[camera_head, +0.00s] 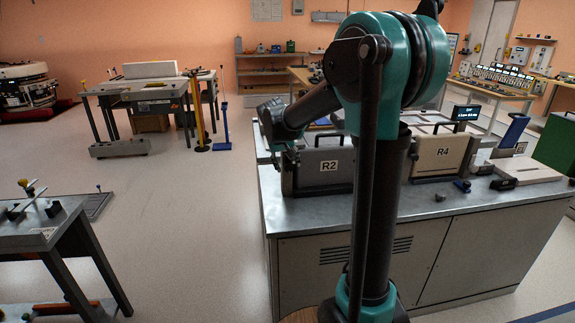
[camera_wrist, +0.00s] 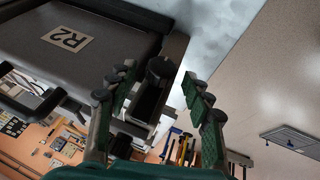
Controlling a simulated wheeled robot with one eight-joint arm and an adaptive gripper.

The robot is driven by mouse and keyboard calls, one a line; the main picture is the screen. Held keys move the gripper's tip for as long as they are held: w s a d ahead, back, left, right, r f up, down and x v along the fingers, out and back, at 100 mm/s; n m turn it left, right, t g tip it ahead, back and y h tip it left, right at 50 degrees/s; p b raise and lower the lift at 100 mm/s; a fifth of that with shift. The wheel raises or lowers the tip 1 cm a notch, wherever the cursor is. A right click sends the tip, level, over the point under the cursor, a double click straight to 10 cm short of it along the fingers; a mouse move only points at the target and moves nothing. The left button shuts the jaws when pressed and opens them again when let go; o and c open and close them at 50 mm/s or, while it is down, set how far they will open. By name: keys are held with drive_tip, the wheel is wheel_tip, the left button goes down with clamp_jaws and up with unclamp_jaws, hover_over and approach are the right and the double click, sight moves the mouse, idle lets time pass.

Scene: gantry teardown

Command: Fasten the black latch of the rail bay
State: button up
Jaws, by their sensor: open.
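My gripper (camera_wrist: 158,80) is open, its two green-padded fingers spread to either side of a black latch-like part (camera_wrist: 155,92). This part sits at the end of the dark grey bay marked R2 (camera_wrist: 100,48). I cannot tell whether a finger touches it. In the head view the R2 bay (camera_head: 315,183) stands on the grey bench, and my wrist is at its left end. My arm hides part of the bench there, and the latch cannot be made out in that view. Whether the latch is fastened cannot be told.
A beige bay marked R4 (camera_head: 438,165) stands to the right on the same bench (camera_head: 440,210). The floor (camera_head: 180,225) left of the bench is clear.

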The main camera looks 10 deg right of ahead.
drive_tip(key=shift+f, duration=0.2)
drive_tip(key=c, duration=1.2)
drive_tip(key=shift+o, duration=0.2)
drive_tip(key=shift+d, duration=0.1)
